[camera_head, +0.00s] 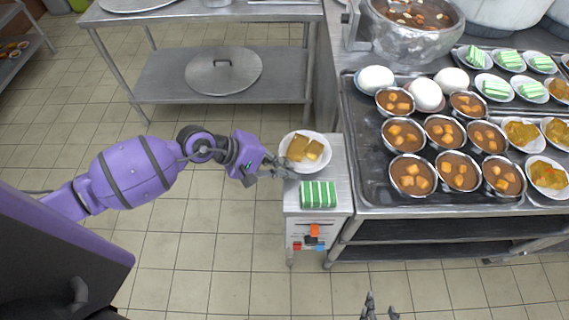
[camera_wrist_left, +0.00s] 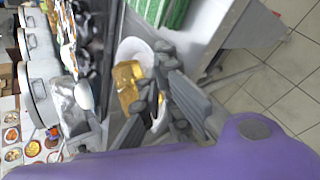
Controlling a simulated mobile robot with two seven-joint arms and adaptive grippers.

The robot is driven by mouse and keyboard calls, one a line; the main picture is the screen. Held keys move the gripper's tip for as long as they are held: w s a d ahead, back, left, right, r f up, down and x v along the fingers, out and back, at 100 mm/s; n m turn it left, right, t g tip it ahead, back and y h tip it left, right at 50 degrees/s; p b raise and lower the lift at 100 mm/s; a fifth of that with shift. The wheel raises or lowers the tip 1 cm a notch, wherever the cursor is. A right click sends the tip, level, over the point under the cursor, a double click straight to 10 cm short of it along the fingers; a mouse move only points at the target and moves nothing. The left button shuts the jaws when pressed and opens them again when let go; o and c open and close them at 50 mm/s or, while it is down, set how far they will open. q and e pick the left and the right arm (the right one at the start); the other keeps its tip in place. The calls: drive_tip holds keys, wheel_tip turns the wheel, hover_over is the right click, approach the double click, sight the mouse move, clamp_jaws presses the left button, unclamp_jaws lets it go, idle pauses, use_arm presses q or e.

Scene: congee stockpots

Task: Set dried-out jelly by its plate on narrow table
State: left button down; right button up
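A narrow steel table (camera_head: 336,161) stands left of the long counter. On it is a white plate (camera_head: 322,139) with amber jelly pieces (camera_head: 304,148). A green-and-white striped jelly block (camera_head: 318,194) lies directly on the tabletop, just in front of the plate. My left gripper (camera_head: 285,169) is at the plate's left front edge, its fingers apart and empty. In the left wrist view the plate (camera_wrist_left: 132,48), amber jelly (camera_wrist_left: 127,84) and striped block (camera_wrist_left: 176,12) show beyond the fingers (camera_wrist_left: 157,88). I cannot tell which jelly is dried out. My right gripper (camera_head: 380,304) shows only its separated fingertips at the bottom.
The counter tray (camera_head: 362,190) holds several bowls of brown soup (camera_head: 411,175), white buns (camera_head: 376,78), and plates of striped and amber jelly. A large pot (camera_head: 415,40) stands behind. A steel shelf table with a lid (camera_head: 223,72) is at back left. The front floor is clear.

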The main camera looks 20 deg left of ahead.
use_arm(q)
drive_tip(key=shift+f, duration=0.2)
drive_tip(key=c, duration=2.3)
unclamp_jaws()
drive_tip(key=shift+o, duration=0.2)
drive_tip(key=shift+r, duration=0.1)
